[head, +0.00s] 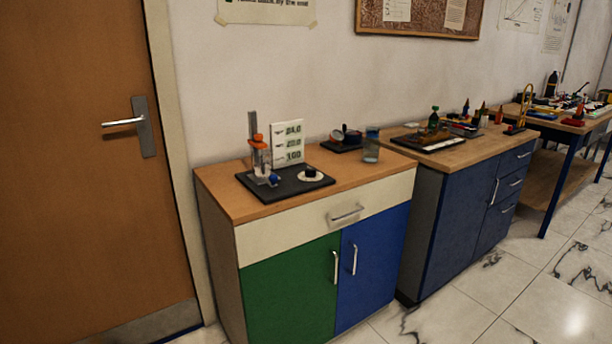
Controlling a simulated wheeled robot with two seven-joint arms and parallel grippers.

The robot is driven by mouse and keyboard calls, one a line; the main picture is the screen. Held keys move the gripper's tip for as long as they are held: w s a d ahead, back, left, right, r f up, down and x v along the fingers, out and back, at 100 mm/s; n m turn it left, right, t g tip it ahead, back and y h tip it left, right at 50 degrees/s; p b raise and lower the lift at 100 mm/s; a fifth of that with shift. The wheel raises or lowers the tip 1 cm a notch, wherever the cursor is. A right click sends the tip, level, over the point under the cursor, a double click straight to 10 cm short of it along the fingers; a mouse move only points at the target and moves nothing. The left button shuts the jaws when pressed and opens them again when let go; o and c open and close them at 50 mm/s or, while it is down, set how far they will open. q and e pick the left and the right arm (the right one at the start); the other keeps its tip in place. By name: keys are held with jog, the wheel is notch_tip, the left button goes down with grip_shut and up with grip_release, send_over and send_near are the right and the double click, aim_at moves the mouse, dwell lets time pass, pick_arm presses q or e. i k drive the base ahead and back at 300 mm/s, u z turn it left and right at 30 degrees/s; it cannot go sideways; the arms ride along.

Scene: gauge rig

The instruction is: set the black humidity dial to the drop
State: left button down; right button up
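The black dial (310,171) sits on a pale round plate (304,176) at the right part of a dark base board (285,191). The board lies on the wooden top of the near cabinet. The dial's setting and any drop mark are too small to read from here. A white panel (288,143) with several dark readouts stands behind the dial. Left of it stands a clear and orange upright device (260,158), with a small blue knob (274,179) at its foot. Neither of my grippers shows in this view.
The near cabinet (325,214) has a cream drawer above green and blue doors. A glass (371,146) and a small dark device (345,138) stand right of the rig. A dark blue cabinet (462,196) stands further right. The tiled floor (470,300) in front is clear.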

aim_at(310, 172)
jog(key=u, duration=0.6)
jog(key=i, duration=0.55)
jog(key=u, duration=0.55)
jog(key=i, duration=0.75)
jog(key=z, duration=0.45)
